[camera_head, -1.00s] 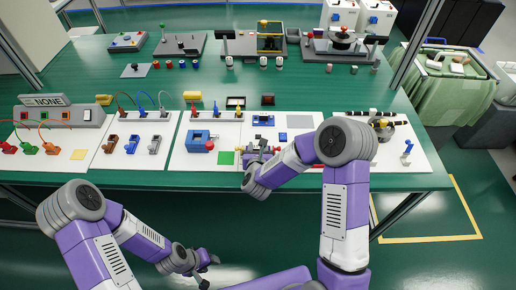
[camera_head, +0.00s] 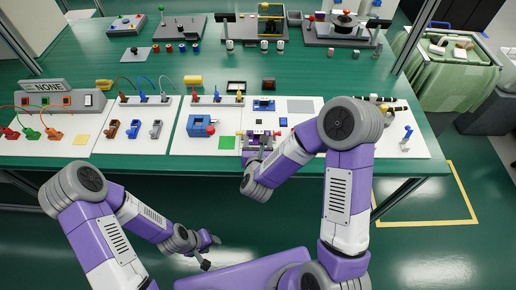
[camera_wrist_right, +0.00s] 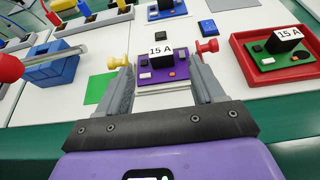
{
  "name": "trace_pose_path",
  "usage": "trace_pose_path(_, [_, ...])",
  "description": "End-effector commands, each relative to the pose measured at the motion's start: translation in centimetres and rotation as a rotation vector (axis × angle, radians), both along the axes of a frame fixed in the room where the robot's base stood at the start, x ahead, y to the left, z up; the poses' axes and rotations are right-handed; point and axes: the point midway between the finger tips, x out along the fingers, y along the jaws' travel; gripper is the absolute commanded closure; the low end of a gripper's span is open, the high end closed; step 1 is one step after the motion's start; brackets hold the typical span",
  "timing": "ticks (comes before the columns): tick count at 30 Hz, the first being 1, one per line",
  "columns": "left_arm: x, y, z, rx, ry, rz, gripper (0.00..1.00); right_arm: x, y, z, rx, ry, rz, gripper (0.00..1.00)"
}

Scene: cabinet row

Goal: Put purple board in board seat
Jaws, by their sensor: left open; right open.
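The purple board (camera_wrist_right: 158,74) carries a black block with a "15 A" label and lies between my right gripper's fingers in the right wrist view. My right gripper (camera_wrist_right: 163,68) is open, one finger on each side of it; contact is not clear. A yellow knob (camera_wrist_right: 118,62) and a red knob (camera_wrist_right: 207,46) flank the board near the fingertips. In the head view my right gripper (camera_head: 260,147) is over the white panel at the table's front, partly hidden by its own arm. I cannot clearly tell the board seat. My left gripper (camera_head: 209,253) is open and empty in front of the table.
A red tray (camera_wrist_right: 250,75) with a green board (camera_wrist_right: 285,60) is to the right in the wrist view. A blue box (camera_wrist_right: 52,65), a green square (camera_wrist_right: 100,88) and a blue board (camera_wrist_right: 165,10) are close by. The floor before the table is clear.

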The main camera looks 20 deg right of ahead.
Motion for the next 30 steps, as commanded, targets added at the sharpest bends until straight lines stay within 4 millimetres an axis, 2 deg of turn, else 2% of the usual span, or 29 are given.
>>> trace_pose_path(3, [0.0,0.0,0.4,0.0,0.0,0.0,0.54,-2.1,0.6,1.0,-0.001,0.001,0.003,0.32])
trace_pose_path(9, [0.0,0.0,0.5,0.0,0.0,0.0,0.54,-4.0,1.1,1.8,0.0,0.0,0.0,0.32])
trace_pose_path(30, [0.0,0.0,0.5,0.0,0.0,0.0,0.54,-4.4,1.2,1.9,0.0,0.0,-0.002,0.32])
